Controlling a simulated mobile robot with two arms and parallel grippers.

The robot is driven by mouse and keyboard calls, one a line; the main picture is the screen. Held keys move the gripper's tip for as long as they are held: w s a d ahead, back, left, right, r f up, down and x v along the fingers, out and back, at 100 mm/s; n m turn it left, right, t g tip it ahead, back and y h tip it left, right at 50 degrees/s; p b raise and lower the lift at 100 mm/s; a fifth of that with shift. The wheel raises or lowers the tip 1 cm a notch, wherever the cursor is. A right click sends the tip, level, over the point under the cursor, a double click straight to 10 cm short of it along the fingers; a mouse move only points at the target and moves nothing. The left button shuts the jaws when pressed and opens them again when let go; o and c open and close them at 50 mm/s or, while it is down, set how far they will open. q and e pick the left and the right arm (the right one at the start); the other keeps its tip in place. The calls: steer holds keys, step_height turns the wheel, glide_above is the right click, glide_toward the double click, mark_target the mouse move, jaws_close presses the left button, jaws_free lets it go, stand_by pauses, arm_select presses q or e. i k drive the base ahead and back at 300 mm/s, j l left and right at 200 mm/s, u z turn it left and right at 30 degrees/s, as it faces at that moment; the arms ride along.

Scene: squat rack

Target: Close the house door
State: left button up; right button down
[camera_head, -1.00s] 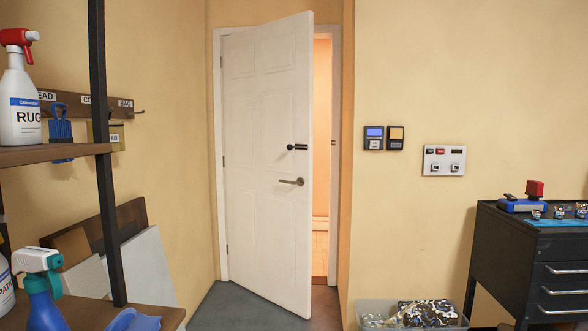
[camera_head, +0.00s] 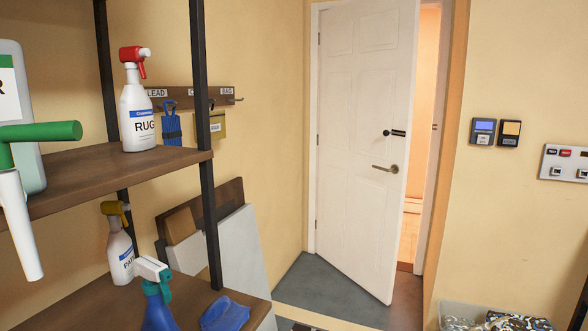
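The white panelled house door (camera_head: 355,150) stands partly open at the centre right of the head view. It is hinged on its left side, and its free right edge swings out toward me. A metal lever handle (camera_head: 386,168) and a dark lock piece (camera_head: 394,132) sit near that free edge. A bright gap to the room behind (camera_head: 424,130) shows between the door and the right side of the frame. Neither of my grippers is in view.
A shelf rack (camera_head: 110,175) with spray bottles fills the left side. Boards (camera_head: 225,240) lean against the wall behind it. A clear bin (camera_head: 480,318) sits on the floor at lower right. Grey floor (camera_head: 325,290) is free before the door.

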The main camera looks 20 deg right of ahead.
mark_target(369, 49)
steer(key=i+l+u, duration=0.15)
steer(key=l+u, duration=0.15)
steer(key=u, duration=0.15)
steer(key=i+l+u, duration=0.1)
steer(key=l+u, duration=0.65)
steer(key=u, duration=0.2)
steer(key=l+u, duration=0.45)
steer(key=i+l, duration=0.1)
steer(key=l, duration=0.7)
steer(key=i+l+u, duration=0.15)
steer(key=l, duration=1.55)
steer(key=l+z, duration=0.3)
steer(key=l, duration=0.15)
steer(key=l+z, duration=0.3)
steer(key=l, duration=0.2)
steer(key=i, duration=0.05)
